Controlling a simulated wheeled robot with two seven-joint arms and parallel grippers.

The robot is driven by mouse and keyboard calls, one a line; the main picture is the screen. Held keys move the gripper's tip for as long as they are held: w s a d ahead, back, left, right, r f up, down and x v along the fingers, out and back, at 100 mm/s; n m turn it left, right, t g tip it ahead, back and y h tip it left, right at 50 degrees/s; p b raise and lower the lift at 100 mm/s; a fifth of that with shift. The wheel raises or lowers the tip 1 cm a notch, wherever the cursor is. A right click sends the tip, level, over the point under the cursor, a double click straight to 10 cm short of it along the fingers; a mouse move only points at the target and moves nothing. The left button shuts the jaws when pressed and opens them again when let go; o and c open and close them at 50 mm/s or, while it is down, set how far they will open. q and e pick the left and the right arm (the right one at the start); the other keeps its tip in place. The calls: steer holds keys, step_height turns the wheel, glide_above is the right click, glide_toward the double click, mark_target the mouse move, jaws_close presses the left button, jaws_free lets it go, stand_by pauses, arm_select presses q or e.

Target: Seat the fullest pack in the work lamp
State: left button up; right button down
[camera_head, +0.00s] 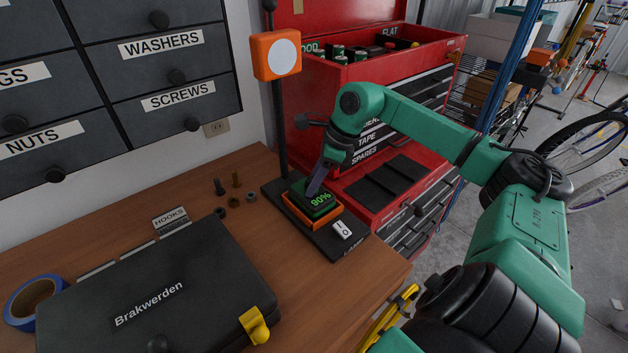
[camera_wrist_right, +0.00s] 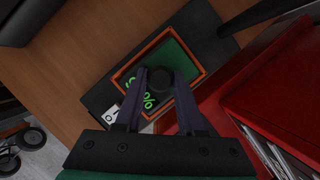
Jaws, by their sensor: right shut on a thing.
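The work lamp has an orange head (camera_head: 277,55) with a pale round face on a black post. Its black base (camera_head: 325,243) lies on the bench, with an orange-rimmed socket (camera_head: 296,217) and a white I/O switch (camera_head: 343,230). A green pack reading 90% (camera_head: 322,205) is at the socket; in the wrist view the orange rim (camera_wrist_right: 196,47) surrounds the pack (camera_wrist_right: 185,98). I cannot tell how deep it sits. My right gripper (camera_head: 316,188) is shut on the pack's dark round knob (camera_wrist_right: 160,79). My left gripper is not in view.
A red tool chest (camera_head: 330,110) with several green-topped packs (camera_head: 338,52) stands behind the lamp. A black Brakwerden case (camera_head: 150,295), blue tape (camera_head: 32,300), bolts and nuts (camera_head: 235,202) lie on the wooden bench (camera_head: 270,230). Labelled drawers (camera_head: 170,80) hang at left.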

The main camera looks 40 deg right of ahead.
steer(key=shift+f+b, duration=0.4)
steer(key=shift+b, duration=0.05)
stand_by(0.7)
jaws_free()
step_height(320, 180, up, 9)
steer(key=p, duration=0.8)
steer(key=shift+r, duration=0.1)
stand_by(0.5)
